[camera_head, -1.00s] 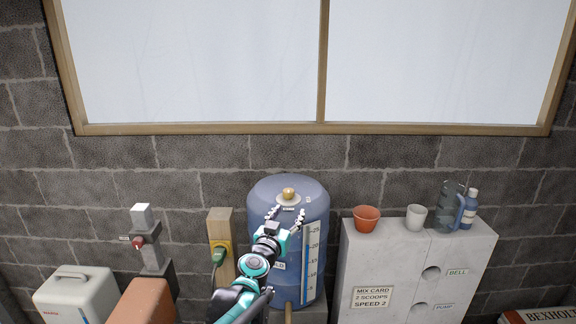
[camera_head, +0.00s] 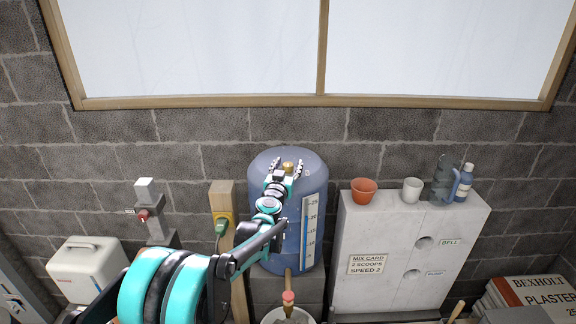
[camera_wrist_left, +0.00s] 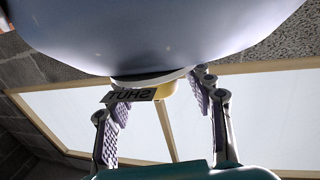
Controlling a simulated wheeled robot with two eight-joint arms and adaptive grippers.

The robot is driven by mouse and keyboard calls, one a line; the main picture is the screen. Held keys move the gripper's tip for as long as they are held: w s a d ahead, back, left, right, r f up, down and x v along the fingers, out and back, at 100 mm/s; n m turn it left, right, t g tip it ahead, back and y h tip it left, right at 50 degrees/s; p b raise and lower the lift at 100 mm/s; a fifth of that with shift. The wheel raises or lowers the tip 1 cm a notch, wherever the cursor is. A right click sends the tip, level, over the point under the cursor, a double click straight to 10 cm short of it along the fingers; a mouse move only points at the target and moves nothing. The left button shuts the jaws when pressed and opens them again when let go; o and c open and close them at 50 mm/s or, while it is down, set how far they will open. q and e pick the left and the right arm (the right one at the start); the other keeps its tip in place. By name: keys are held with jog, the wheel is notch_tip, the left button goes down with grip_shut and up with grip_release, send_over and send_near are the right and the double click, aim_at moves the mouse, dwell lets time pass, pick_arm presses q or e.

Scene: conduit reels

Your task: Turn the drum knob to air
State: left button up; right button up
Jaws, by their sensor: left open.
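The blue drum (camera_head: 312,184) stands against the block wall, with a small brass knob (camera_head: 288,167) on top. My left gripper (camera_head: 287,166) is open at the drum top, one finger on each side of the knob. In the left wrist view the yellowish knob (camera_wrist_left: 168,90) shows partly behind a dark label reading SHUT (camera_wrist_left: 133,95), seen upside down. The open fingers of my left gripper (camera_wrist_left: 157,90) stand left and right of it, with gaps visible. My arm hides part of the drum's front. No air mark is readable. My right gripper is out of view.
A level scale (camera_head: 307,232) runs down the drum's front. A wooden post with a green plug (camera_head: 221,227) stands left of it. A pale block (camera_head: 355,235) at right carries a terracotta pot (camera_head: 363,190), white cup (camera_head: 412,190), jug and bottle (camera_head: 464,183).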

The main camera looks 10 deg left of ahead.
pick_arm(q)
jog(key=c, duration=1.2)
